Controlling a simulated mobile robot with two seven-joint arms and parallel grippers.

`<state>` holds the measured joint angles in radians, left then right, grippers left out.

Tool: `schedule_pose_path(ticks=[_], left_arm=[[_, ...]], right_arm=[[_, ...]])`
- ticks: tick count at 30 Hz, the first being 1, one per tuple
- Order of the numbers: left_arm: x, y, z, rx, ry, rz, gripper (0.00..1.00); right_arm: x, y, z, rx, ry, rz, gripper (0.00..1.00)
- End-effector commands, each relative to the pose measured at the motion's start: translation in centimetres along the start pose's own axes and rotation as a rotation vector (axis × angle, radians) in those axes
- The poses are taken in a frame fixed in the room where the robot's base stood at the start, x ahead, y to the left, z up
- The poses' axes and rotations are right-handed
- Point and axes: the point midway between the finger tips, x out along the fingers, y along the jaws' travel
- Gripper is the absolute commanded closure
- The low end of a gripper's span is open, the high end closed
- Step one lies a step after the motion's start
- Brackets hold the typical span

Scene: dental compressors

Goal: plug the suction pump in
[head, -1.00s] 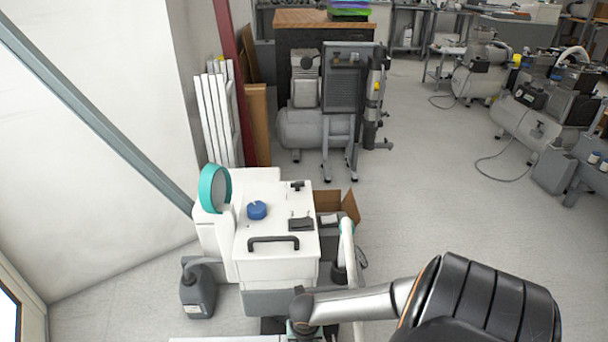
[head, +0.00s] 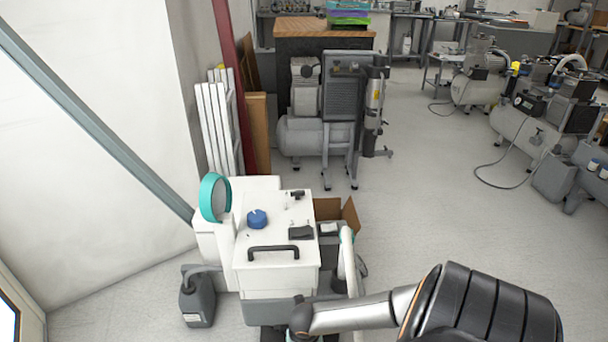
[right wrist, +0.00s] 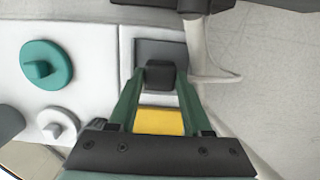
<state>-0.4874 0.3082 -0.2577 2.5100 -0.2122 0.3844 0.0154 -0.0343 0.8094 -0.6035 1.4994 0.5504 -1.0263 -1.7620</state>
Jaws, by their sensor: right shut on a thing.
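In the right wrist view, my right gripper (right wrist: 160,92) has its green fingers closed on a small dark block, apparently the plug (right wrist: 160,74). The plug is in front of a dark square panel, apparently the socket (right wrist: 148,48), on a white surface; whether it is seated inside cannot be told. A white unit with a teal ring and blue knob, perhaps the suction pump (head: 276,277), stands at the lower middle of the head view. My right arm reaches in from the right, in front of this unit; its gripper is hidden there. My left gripper is in neither view.
A teal knob (right wrist: 46,65) and a white knob (right wrist: 57,124) sit left of the socket. A grey canister (head: 197,298) and an open cardboard box (head: 337,211) flank the white unit. Compressors (head: 530,125) stand at the right. The floor between is clear.

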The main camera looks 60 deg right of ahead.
Motion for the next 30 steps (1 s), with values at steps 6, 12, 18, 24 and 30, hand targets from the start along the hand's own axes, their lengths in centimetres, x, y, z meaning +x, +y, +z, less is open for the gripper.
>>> schedule_pose_path(ticks=[6,12,18,24,30], left_arm=[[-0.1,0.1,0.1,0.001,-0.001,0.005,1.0],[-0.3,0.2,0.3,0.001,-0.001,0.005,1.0],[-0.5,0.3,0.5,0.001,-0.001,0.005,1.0],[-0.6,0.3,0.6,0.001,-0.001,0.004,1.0],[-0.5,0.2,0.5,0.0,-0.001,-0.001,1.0]], right_arm=[[0.2,0.0,0.0,0.0,0.0,0.0,1.0],[0.6,0.0,-0.1,0.0,0.0,-0.001,1.0],[1.0,0.0,-0.2,0.0,0.0,-0.001,1.0],[1.2,0.0,-0.2,0.0,0.0,-0.001,0.48],[1.2,0.0,-0.2,0.0,0.0,-0.001,0.25]])
